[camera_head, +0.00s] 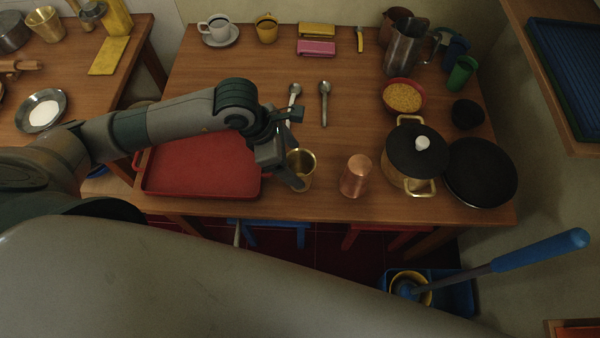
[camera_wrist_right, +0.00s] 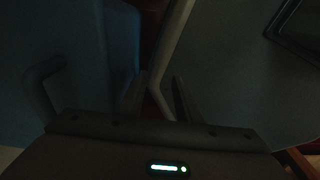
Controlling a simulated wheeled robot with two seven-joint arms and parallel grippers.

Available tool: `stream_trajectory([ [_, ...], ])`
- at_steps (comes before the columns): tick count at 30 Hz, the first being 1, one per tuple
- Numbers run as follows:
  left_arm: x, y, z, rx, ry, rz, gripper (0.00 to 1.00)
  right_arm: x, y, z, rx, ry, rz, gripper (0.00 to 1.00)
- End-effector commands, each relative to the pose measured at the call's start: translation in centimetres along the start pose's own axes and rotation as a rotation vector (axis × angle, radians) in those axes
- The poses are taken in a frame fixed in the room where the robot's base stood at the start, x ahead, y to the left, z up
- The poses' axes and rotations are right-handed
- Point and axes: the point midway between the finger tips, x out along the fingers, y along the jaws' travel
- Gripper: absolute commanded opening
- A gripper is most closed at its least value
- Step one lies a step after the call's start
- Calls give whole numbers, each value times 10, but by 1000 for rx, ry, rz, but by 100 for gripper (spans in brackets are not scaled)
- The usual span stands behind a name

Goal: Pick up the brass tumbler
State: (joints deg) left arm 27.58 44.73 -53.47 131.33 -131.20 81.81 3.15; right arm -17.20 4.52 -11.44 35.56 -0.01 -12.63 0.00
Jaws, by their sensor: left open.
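The brass tumbler (camera_head: 303,172) stands upright near the front edge of the wooden table in the head view, its open top facing up. My left gripper (camera_head: 296,178) is open and points down at the tumbler's left side, hiding part of it. One finger overlaps the tumbler's left wall in the picture. I cannot tell whether it touches, or where the other finger is.
A copper cup (camera_head: 356,176) stands just right of the tumbler. A red tray (camera_head: 200,188) lies to the left, under my left arm. A lidded pot (camera_head: 412,152) and a black pan (camera_head: 480,172) are farther right. Two spoons (camera_head: 324,100) lie behind.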

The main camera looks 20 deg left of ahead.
Motion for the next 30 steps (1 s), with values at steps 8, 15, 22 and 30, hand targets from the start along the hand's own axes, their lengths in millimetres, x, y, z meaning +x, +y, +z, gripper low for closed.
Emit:
stream_trajectory([
  [8, 2, 0, 1, 0, 0, -1, 77, 0, 0, 0, 0, 0, 0, 31],
  [15, 24, -4, 10, 0, -1, -2, 77, 5, 0, 0, 0, 0, 0, 31],
  [22, 50, -4, 12, -1, -1, -1, 77, 16, 0, 2, -1, 0, 0, 31],
  [30, 52, -4, 12, -1, 0, -1, 77, 15, 0, 2, -1, 0, 0, 31],
])
